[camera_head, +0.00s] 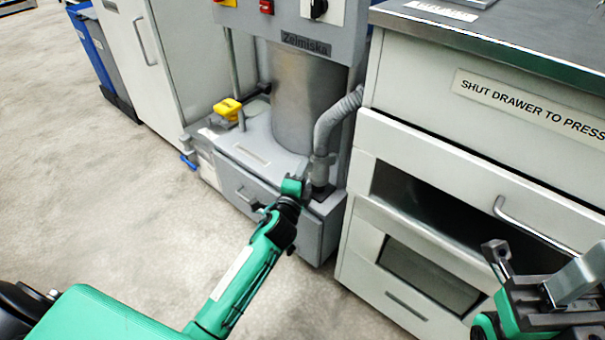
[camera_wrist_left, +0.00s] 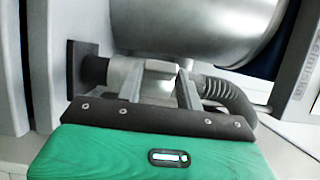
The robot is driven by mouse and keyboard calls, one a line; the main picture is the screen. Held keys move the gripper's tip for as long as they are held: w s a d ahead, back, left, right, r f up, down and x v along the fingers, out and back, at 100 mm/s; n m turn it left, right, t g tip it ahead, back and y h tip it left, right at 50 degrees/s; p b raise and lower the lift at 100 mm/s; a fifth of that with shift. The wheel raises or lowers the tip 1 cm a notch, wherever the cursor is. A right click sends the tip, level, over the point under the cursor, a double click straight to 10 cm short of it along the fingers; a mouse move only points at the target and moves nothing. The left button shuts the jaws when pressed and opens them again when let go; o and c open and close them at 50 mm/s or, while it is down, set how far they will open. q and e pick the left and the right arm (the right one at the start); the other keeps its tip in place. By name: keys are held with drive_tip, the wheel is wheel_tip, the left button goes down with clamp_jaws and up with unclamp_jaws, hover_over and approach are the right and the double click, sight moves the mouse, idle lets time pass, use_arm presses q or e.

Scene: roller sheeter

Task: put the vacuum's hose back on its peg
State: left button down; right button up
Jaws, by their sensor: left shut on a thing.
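The vacuum's hose (camera_head: 335,118) is grey and ribbed and curves down beside the steel drum to a smooth grey end piece. It also shows in the left wrist view (camera_wrist_left: 228,97). My left gripper (camera_head: 307,184) is shut on this end piece, which shows between its fingers in the left wrist view (camera_wrist_left: 157,84). A short black peg (camera_wrist_left: 95,70) on a dark square plate lines up with the end piece and meets it in that view. I cannot tell how far the hose sits over it. My right gripper (camera_head: 541,268) is open and empty at the lower right.
The vacuum's steel drum (camera_head: 300,95) stands behind the hose on a grey base. A yellow-handled part (camera_head: 228,109) is left of it. The white drawer cabinet (camera_head: 460,150) with a metal handle stands close on the right. The floor (camera_head: 110,200) on the left is clear.

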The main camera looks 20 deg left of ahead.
use_arm(q)
drive_tip(key=shift+f, duration=0.3)
idle(0.4)
drive_tip(key=shift+f+b, duration=0.4)
drive_tip(key=shift+b, duration=0.1)
drive_tip(key=shift+f+b, duration=0.8)
drive_tip(key=shift+f, duration=0.2)
idle(0.5)
drive_tip(key=c, duration=0.9)
unclamp_jaws()
drive_tip(key=shift+o, duration=0.2)
drive_tip(key=shift+f, duration=0.15)
